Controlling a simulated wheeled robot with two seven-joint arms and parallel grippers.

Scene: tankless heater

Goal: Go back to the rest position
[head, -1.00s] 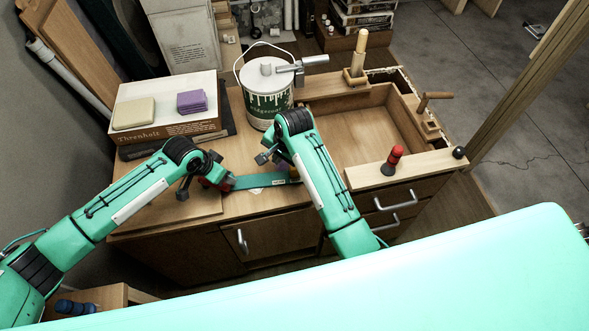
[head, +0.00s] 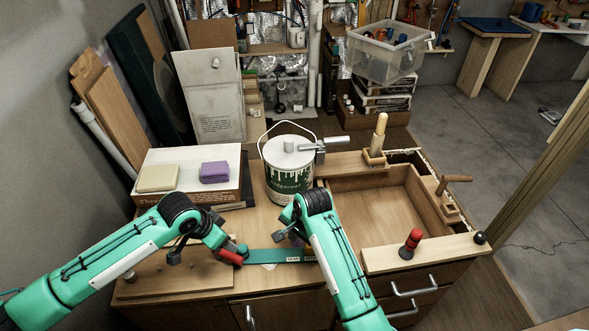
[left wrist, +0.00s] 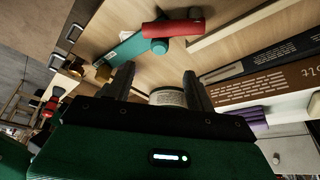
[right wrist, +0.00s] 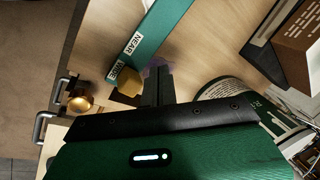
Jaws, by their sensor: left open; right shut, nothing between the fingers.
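My right gripper (head: 288,237) hangs over the bench between the paint can and the teal strip. In the right wrist view its fingers (right wrist: 156,75) are together and empty, beside a small yellow block (right wrist: 129,82). My left gripper's fingers (left wrist: 158,82) are apart with nothing held between them in the left wrist view. In the head view the left gripper is hard to make out below its wrist. The teal strip (head: 276,256) lies on the bench between the arms, its red handle (head: 230,257) near the left wrist. The handle also shows in the left wrist view (left wrist: 176,26), apart from the fingers.
The paint can (head: 288,185) stands close behind the right gripper. A box (head: 170,199) with a yellow sponge (head: 158,178) and a purple block (head: 214,171) is at left. An open tray (head: 380,235), wooden handles and a red peg (head: 411,244) occupy the right.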

